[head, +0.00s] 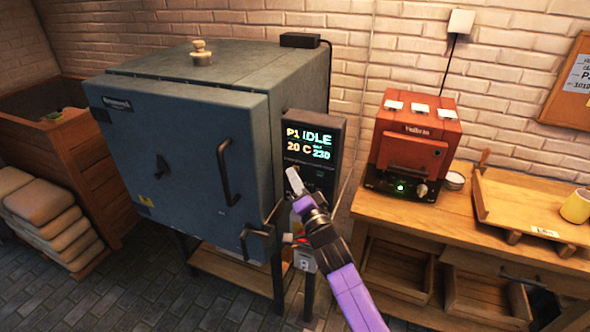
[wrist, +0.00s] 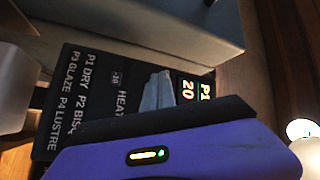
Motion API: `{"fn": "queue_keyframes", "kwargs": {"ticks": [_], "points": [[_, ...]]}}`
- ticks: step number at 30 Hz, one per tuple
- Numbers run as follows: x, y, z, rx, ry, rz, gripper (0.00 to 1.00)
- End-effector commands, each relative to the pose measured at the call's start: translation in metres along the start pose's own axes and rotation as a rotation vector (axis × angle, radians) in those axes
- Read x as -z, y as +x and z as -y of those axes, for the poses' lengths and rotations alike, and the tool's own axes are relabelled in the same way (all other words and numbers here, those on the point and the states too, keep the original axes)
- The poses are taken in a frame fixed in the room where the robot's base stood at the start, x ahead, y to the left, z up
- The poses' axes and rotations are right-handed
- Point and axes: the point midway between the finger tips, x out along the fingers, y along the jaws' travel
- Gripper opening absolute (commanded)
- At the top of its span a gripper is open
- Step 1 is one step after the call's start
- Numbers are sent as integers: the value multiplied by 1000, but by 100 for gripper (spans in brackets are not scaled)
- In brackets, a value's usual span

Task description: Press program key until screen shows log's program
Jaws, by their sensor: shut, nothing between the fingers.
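The large grey kiln (head: 190,150) has a dark control panel (head: 325,125) at its right front. In the wrist view the fingers (wrist: 156,92) cover part of the panel; the program key cannot be made out, and contact cannot be told.
A corkboard (head: 562,100) at the right edge holds a cut-off paper (head: 580,75) with a P and 1010 partly legible. A small red kiln (head: 410,150) stands on the wooden bench (head: 450,205). The kiln door handle (head: 224,170) juts out left of my gripper.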

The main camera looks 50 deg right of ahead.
Motion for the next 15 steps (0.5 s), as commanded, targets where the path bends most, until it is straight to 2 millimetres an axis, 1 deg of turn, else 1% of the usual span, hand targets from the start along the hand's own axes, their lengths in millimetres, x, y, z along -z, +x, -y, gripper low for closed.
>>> {"fn": "queue_keyframes", "kwargs": {"ticks": [15], "points": [[3,4,-3,0,-1,0,0]]}}
